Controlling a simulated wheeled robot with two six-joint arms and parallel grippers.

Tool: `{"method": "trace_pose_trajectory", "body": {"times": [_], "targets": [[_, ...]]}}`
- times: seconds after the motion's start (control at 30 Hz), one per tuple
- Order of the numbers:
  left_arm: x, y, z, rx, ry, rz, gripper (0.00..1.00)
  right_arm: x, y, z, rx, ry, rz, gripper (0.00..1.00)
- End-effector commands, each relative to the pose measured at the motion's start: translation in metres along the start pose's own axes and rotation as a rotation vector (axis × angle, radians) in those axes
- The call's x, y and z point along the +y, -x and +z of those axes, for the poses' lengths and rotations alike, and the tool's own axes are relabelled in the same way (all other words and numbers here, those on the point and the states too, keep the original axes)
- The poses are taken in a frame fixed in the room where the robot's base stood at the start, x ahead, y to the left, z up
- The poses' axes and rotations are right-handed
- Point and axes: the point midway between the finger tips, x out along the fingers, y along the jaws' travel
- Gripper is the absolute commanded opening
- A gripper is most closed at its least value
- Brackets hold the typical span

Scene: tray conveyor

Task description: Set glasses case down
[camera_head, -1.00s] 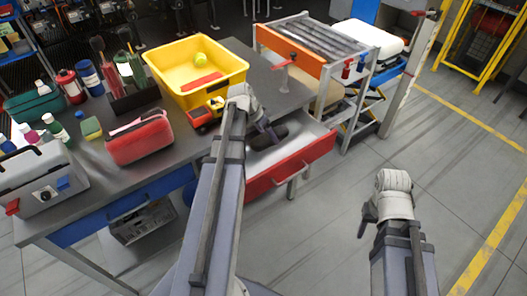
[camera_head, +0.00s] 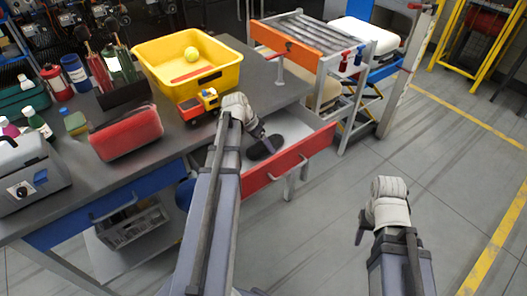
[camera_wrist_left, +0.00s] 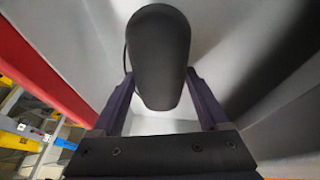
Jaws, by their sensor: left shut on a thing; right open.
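The glasses case (camera_head: 266,147) is dark grey and rounded. It shows at my left gripper (camera_head: 259,134), inside the open red-fronted drawer (camera_head: 290,160). In the left wrist view the case (camera_wrist_left: 158,55) stands between the two fingers (camera_wrist_left: 160,95), which are shut on it, with pale drawer surfaces around it. I cannot tell whether the case touches the drawer floor. My right gripper (camera_head: 362,226) is open and empty, over the floor to the right of the drawer.
A roller conveyor (camera_head: 315,40) stands behind the drawer. The floor at right is clear.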

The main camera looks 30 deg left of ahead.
Motion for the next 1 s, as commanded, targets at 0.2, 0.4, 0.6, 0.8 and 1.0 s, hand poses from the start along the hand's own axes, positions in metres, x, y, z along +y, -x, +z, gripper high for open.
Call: {"method": "trace_pose_trajectory", "body": {"times": [0.2, 0.4, 0.6, 0.8, 1.0], "targets": [[-0.003, -0.021, 0.009, 0.0, 0.0, 0.0, 0.19, -0.002, -0.023, -0.001, 0.0, 0.0, 0.0, 0.5], [-0.003, -0.019, 0.008, 0.0, 0.0, 0.0, 0.19, -0.002, -0.02, -0.001, 0.0, 0.0, 0.0, 0.5], [-0.003, -0.022, 0.009, 0.0, 0.0, 0.0, 0.81, -0.002, -0.024, -0.001, 0.0, 0.0, 0.0, 0.5], [-0.003, -0.021, 0.009, 0.0, 0.0, 0.0, 1.0, -0.002, -0.023, -0.001, 0.0, 0.0, 0.0, 0.5], [-0.003, -0.021, 0.009, 0.0, 0.0, 0.0, 1.0, -0.002, -0.023, -0.001, 0.0, 0.0, 0.0, 0.5]]}}
